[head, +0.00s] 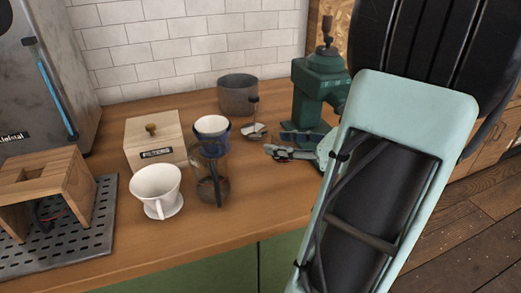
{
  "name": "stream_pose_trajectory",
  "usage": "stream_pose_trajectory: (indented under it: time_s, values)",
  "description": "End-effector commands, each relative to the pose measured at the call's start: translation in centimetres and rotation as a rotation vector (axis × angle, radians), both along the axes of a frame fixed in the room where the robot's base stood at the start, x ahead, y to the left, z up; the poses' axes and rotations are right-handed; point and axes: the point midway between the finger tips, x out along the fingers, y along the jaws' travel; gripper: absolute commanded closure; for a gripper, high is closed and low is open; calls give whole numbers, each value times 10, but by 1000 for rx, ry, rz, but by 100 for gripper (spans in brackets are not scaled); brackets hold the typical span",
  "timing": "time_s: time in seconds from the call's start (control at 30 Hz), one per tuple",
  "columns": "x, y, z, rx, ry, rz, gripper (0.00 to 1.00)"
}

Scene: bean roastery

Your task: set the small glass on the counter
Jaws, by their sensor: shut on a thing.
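My gripper (284,145) is in the head view, over the right part of the wooden counter (235,235), left of my pale green arm link. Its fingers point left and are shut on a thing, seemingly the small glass. I cannot make out the glass's clear outline between the fingers. How far it is above the counter top cannot be told.
Nearby are a white dripper cup (157,190), wooden box (156,139), grey pot (236,97), dark-handled utensil (254,117) and green grinder (317,85). The front counter is clear.

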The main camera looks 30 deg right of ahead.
Motion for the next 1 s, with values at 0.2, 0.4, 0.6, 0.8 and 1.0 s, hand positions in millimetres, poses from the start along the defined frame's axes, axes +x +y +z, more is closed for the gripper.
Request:
stream_pose_trajectory:
  time_s: [0.2,0.4,0.6,0.8,1.0]
  values:
    - [10,-2,-12,-1,-1,2,90]
    - [16,-3,-40,3,-1,-1,90]
    - [16,-2,-48,0,-2,0,90]
    - [16,-2,-50,-1,-1,0,90]
    - [15,-2,-51,-1,-2,1,44]
